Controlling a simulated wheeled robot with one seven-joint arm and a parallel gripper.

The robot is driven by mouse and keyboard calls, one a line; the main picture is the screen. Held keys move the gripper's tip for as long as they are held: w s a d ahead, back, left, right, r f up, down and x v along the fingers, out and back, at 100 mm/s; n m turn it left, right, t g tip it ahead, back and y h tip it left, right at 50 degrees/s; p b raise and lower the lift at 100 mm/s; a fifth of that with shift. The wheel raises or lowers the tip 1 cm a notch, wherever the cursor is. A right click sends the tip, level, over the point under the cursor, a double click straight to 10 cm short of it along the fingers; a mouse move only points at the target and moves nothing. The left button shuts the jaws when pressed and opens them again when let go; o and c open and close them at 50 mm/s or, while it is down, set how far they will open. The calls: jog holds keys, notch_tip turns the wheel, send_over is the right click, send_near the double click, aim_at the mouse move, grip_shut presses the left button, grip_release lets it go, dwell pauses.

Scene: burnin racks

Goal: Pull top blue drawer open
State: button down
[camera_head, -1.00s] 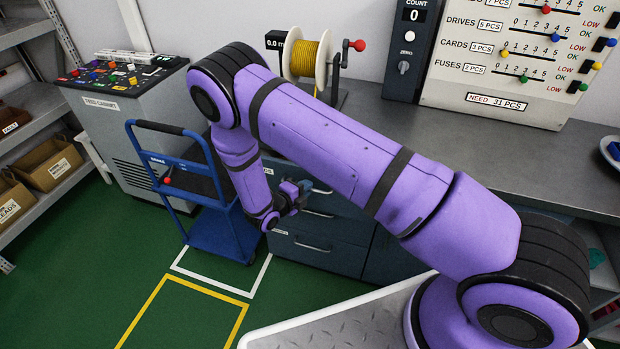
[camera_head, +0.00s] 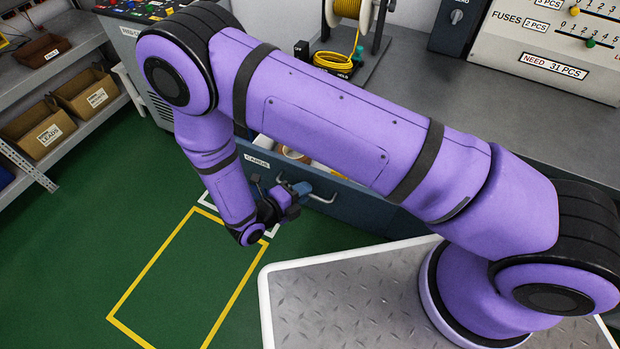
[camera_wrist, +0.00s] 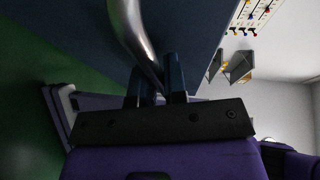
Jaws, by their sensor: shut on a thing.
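The top blue drawer (camera_head: 345,200) stands pulled out from under the grey workbench. Its front carries a metal bar handle (camera_head: 318,197) and a small white label that seems to read "CARDS". Some items show inside the drawer, though my arm hides most of it. My gripper (camera_head: 297,190) is at the left part of the handle. In the wrist view, the two fingers of my gripper (camera_wrist: 158,82) are closed around the curved metal handle (camera_wrist: 135,35), close to the blue drawer front (camera_wrist: 85,30).
Yellow and white lines (camera_head: 165,270) mark the green floor, which is clear at the front left. Shelves with cardboard bins (camera_head: 85,92) stand at the left. A yellow cable spool (camera_head: 345,10) sits on the workbench (camera_head: 520,120). My base platform is close to the drawer.

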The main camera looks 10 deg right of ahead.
jog(key=shift+s+a, duration=0.35)
jog(key=shift+s, duration=0.1)
jog(key=c, duration=1.2)
grip_release()
jog(key=v, duration=1)
jog(key=shift+s+a+r, duration=0.1)
jog(key=shift+s+a, duration=0.05)
jog(key=shift+a, duration=0.2)
